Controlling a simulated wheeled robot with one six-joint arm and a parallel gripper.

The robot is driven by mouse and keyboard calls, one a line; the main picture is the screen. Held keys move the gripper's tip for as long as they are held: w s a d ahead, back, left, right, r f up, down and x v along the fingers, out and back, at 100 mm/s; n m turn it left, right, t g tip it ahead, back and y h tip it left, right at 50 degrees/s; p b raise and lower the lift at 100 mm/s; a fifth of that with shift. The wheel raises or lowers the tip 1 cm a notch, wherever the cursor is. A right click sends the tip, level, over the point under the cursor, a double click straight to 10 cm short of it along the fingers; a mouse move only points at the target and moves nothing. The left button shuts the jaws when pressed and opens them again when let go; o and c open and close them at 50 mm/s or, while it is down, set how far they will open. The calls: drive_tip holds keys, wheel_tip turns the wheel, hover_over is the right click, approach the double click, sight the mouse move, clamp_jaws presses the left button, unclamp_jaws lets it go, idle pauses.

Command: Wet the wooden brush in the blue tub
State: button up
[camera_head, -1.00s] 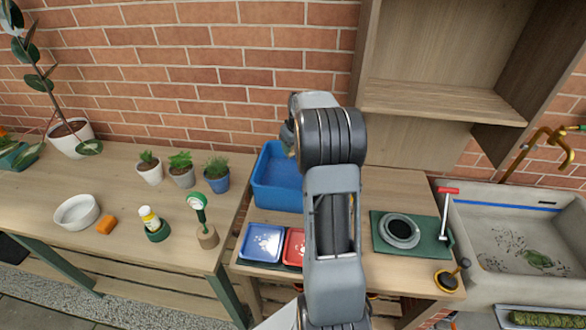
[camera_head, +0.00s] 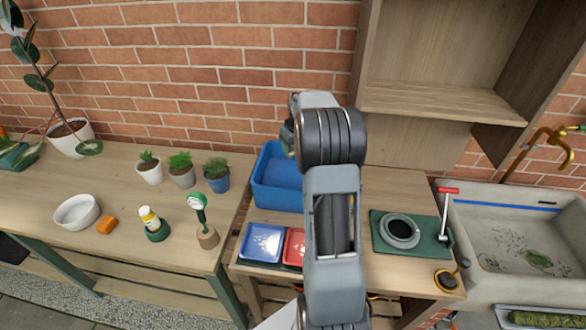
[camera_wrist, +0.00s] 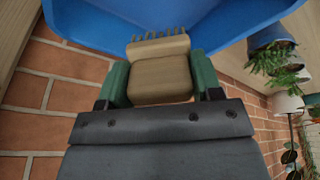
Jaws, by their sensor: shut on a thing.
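My gripper (camera_wrist: 161,82) is shut on the wooden brush (camera_wrist: 160,72), with a green finger on either side of its block. The bristles point toward the top of the wrist view, against the blue tub (camera_wrist: 100,22). In the head view, the blue tub (camera_head: 272,178) stands at the back left of the right-hand bench, against the brick wall. My arm covers its right part, and the brush cannot be made out clearly there. I cannot tell whether the bristles touch anything in the tub.
Blue (camera_head: 262,243) and red (camera_head: 294,247) dishes sit in front of the tub. Several potted plants (camera_head: 182,170) stand on the left bench. A green board with a grey ring (camera_head: 399,231) lies to the right, beside the sink (camera_head: 515,291). A wooden shelf (camera_head: 440,100) hangs above.

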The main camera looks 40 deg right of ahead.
drive_tip(key=shift+r, duration=0.1)
idle(0.3)
drive_tip(key=shift+r+p, duration=1.35)
drive_tip(key=shift+r, duration=0.6)
